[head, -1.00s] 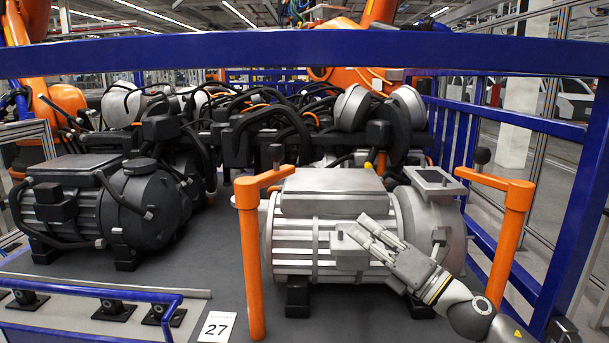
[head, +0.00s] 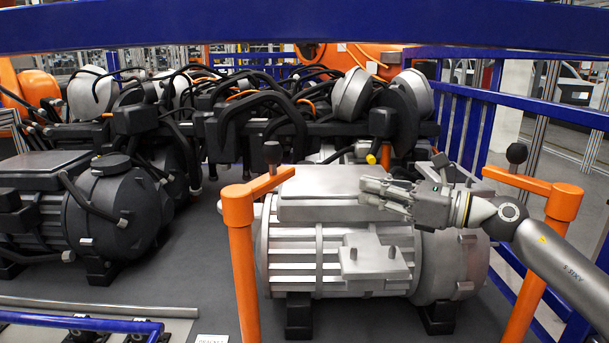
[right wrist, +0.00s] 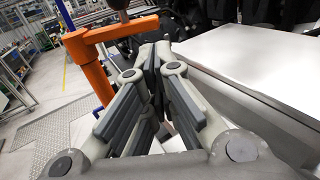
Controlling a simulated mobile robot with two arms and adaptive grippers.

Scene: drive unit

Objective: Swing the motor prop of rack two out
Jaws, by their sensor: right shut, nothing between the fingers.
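A silver motor (head: 335,245) stands between two orange props. The left prop (head: 243,265) is an upright post with a short arm reaching right over the motor's edge, topped by a black knob (head: 272,152). The right prop (head: 545,245) has an arm reaching left, with a black knob (head: 516,153). My right gripper (head: 372,193) is shut and empty, pointing left, in front of the motor's top box. In the right wrist view, an orange prop (right wrist: 88,65) stands beyond the shut fingertips (right wrist: 152,60), apart from them. My left gripper is not in view.
A dark motor (head: 105,215) stands at the left, and black cables (head: 270,110) crowd the back. A blue beam (head: 300,25) crosses the top, and a blue rail (head: 80,322) runs front left.

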